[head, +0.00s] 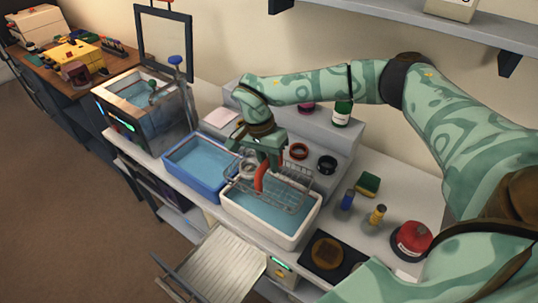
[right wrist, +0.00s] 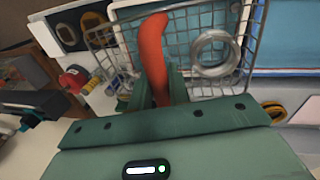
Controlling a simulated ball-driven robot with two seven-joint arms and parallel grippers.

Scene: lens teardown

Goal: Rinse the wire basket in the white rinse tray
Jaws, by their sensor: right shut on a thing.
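The wire basket (head: 292,191) is a silver mesh with a red-orange handle (head: 261,177). My right gripper (head: 262,160) is shut on that handle, which also shows between its fingers in the right wrist view (right wrist: 152,52). A metal ring (right wrist: 214,53) shows in the basket (right wrist: 185,22). The basket is over the white rinse tray (head: 257,228), which holds blue liquid. Its lower part overlaps the tray's opening; I cannot tell whether it touches the liquid. My left gripper is not in view.
A blue tray (head: 181,174) stands close left of the white one, with a glass-sided tank (head: 135,117) farther left. A stepped grey shelf with rings and a green bottle (head: 342,112) stands behind. A black mat (head: 313,264) and red container (head: 411,238) are at right.

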